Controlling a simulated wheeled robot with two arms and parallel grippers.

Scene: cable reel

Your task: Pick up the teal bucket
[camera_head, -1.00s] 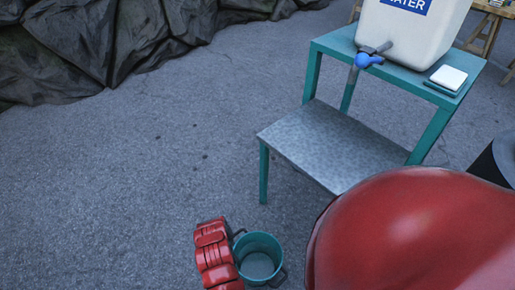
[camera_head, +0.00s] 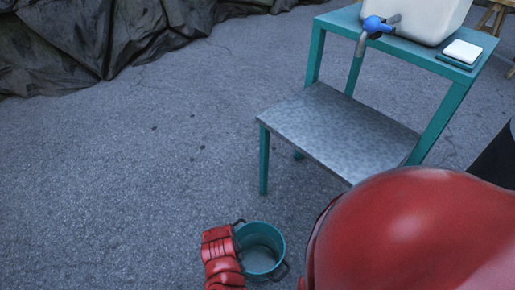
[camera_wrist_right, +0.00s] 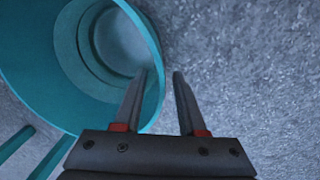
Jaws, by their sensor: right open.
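The teal bucket (camera_head: 262,247) stands upright and open-topped on the ground at the bottom middle of the head view, with dark handles at its sides. It fills the upper left of the right wrist view (camera_wrist_right: 68,62), where I look into its empty-looking inside. My right gripper (camera_wrist_right: 159,74) is open at the bucket's rim. The left finger overlaps the bucket's opening and the right finger is over the ground outside. I cannot tell whether either finger touches the wall. In the head view my red wrist is just left of the bucket and the fingers are hidden. My left gripper is out of view.
A teal stand with a grey lower shelf (camera_head: 335,130) is behind the bucket. It carries a white water container (camera_head: 428,18) with a blue tap (camera_head: 376,25). Dark draped sheeting (camera_head: 90,45) lies at the upper left. The grey ground (camera_head: 150,170) left of the bucket is clear.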

